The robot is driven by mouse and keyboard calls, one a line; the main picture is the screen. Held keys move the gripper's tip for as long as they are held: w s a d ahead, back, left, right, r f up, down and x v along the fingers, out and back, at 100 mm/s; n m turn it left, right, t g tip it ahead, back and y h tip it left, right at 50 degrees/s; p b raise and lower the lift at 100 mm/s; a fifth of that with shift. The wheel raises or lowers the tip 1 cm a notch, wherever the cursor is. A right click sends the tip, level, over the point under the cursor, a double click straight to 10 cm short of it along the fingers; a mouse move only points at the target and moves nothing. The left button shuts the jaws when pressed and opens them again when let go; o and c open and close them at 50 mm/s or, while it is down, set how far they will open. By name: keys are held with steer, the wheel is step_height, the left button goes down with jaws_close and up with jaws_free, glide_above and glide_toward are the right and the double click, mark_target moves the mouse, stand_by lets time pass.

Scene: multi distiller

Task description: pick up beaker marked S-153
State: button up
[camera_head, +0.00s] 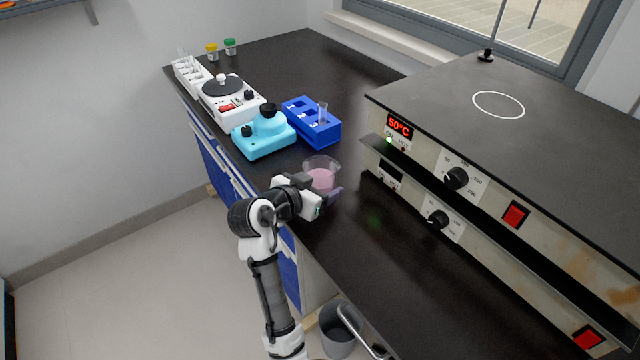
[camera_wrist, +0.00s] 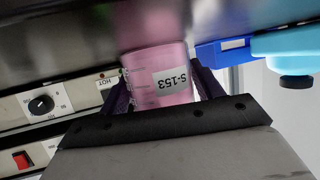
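The beaker marked S-153 (camera_head: 320,178) is clear, holds pink liquid and appears upright on the dark bench top. My gripper (camera_wrist: 160,78) has one dark purple finger on each side of the beaker. In the head view my gripper (camera_head: 322,192) is at the beaker's near side, partly covering its lower part. I cannot tell whether the fingers press on the glass or stand just clear of it.
A blue numbered rack (camera_head: 325,136) with a tube and a turquoise device (camera_head: 262,140) stand behind the beaker. A white device with a round dark plate (camera_head: 230,100) is farther back. A large heater unit (camera_head: 480,190) reading 50°C stands close on the right. Bench in front is clear.

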steer(key=c, duration=0.7)
steer(key=shift+c, duration=0.2)
steer(key=shift+r, duration=0.15)
